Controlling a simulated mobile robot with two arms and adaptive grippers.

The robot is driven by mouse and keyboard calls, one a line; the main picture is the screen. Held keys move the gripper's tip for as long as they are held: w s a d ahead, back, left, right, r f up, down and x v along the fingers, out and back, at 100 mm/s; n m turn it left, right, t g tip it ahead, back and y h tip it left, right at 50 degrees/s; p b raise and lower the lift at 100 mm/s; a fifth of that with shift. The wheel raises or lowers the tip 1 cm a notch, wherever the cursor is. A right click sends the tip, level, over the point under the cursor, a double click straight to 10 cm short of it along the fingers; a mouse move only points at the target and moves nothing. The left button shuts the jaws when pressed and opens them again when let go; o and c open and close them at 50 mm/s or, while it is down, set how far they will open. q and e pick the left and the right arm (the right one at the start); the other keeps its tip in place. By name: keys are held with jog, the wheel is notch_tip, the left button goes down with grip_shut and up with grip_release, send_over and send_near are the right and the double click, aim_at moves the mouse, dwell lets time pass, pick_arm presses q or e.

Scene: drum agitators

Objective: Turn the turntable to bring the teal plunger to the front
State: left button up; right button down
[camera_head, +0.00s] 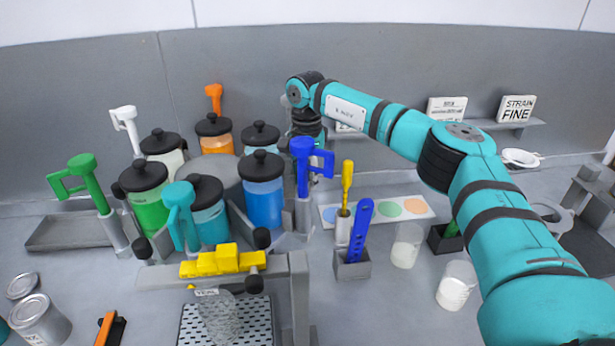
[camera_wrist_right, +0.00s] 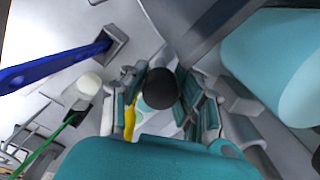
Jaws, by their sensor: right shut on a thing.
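The teal plunger (camera_head: 181,207) stands upright at the front left of the turntable, beside a black-lidded jar of teal liquid (camera_head: 207,222). It is left of the yellow stepped block (camera_head: 222,261) on the grey front beam. The blue plunger (camera_head: 303,160) is at the turntable's right, the green plunger (camera_head: 88,184) at its left, and the white (camera_head: 125,124) and orange (camera_head: 214,94) ones at the back. My right gripper (camera_head: 307,125) reaches down behind the blue plunger, which partly hides it. In the wrist view its fingers are closed around a black ball knob (camera_wrist_right: 161,88). My left gripper is not in view.
A clear cup (camera_head: 219,318) stands on a drip grate below the beam. Right of the turntable are a yellow-handled tool (camera_head: 346,186), a blue spatula in a holder (camera_head: 360,226), and white-filled cups (camera_head: 457,285). Tins (camera_head: 40,320) stand front left.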

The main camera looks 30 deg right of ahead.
jog(key=shift+a, duration=0.1)
jog(key=c, duration=1)
grip_release()
jog(key=shift+r, duration=0.1)
jog(key=shift+w+a, duration=0.1)
jog(key=shift+a, duration=0.05)
notch_tip(320, 180, up, 12)
